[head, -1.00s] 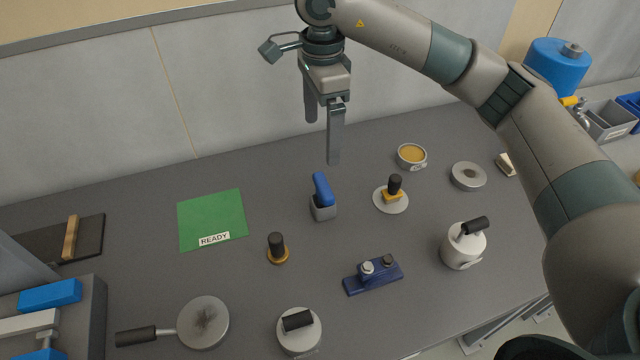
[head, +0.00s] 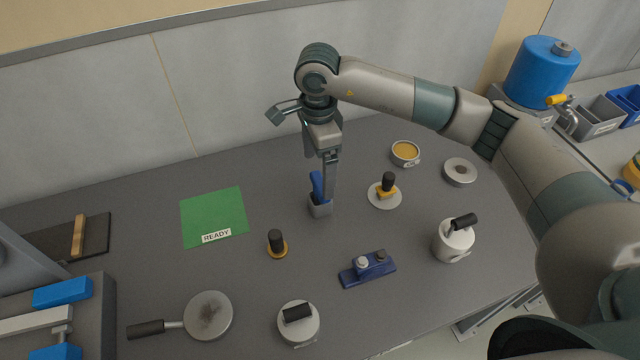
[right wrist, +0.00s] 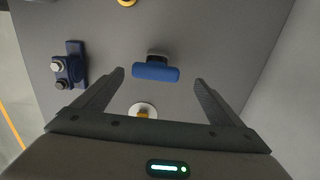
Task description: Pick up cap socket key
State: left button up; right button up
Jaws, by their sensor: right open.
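The blue-handled piece, which I take to be the cap socket key (head: 317,187), stands upright in a small grey block (head: 319,209) on the table. My right gripper (head: 323,182) points straight down over it, open, with one finger passing in front of the blue handle in the head view. In the right wrist view the handle (right wrist: 155,72) lies crosswise between the two open fingertips, with a gap on each side. No contact shows. The far finger's tip is hidden in the head view. My left gripper is not in view.
A yellow-based knob on a pale disc (head: 385,192) stands close right, a black knob with a yellow collar (head: 277,244) front left. A green READY mat (head: 213,213) lies left, a blue two-knob block (head: 367,268) in front. A white canister (head: 453,241) stands right.

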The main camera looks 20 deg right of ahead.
aim_at(320, 183)
jog(key=shift+f, duration=1.1)
jog(key=shift+p, duration=0.3)
jog(key=shift+s+f+p, duration=0.35)
jog(key=shift+f+p, duration=0.55)
jog(key=shift+p, duration=0.25)
notch_tip(320, 183, down, 2)
jog(key=shift+d+f+p, duration=0.1)
jog(key=shift+p, duration=0.45)
jog(key=shift+f, duration=0.6)
jog(key=c, duration=1.2)
